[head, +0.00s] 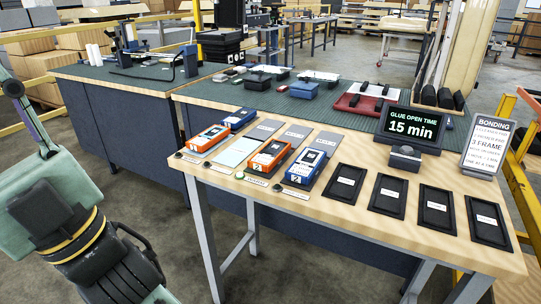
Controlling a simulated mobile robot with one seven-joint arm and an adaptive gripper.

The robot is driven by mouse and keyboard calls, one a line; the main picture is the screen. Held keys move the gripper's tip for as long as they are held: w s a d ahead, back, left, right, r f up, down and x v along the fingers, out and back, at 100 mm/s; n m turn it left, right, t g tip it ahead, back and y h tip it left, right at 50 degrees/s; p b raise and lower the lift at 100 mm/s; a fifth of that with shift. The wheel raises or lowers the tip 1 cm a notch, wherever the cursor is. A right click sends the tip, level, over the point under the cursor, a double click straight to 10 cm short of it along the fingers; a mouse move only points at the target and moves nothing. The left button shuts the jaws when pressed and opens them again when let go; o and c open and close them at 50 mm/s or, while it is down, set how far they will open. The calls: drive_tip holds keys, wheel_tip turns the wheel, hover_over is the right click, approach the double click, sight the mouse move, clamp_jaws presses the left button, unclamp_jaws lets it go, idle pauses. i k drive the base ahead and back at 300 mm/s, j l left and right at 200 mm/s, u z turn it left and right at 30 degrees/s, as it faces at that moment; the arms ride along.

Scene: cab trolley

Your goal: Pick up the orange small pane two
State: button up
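An orange item marked 2 (257,167), with a pale label on top, sits on the wooden table, left of a blue item marked 2 (293,178). Another orange item (193,147), whose mark looks like 1, sits farther left, with a blue one (238,118) behind it. My gripper (140,281) is low at the left, over the floor and well apart from the table. Its fingers are dark and partly cut off or hidden, so its opening is unclear.
A light blue panel (234,152) and grey panels lie between the items. Several black trays (436,209) fill the table's right side. A display (410,127) and a bonding sign (486,146) stand behind them. A green-topped bench (300,105) adjoins behind. Floor (165,215) is clear left of the table.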

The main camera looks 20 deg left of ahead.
sight(267, 157)
drive_tip(key=i+j+z, duration=0.15)
drive_tip(key=j+z, duration=0.25)
drive_tip(key=i+j+z, duration=0.1)
drive_tip(key=j+z, duration=0.15)
drive_tip(key=z, duration=0.15)
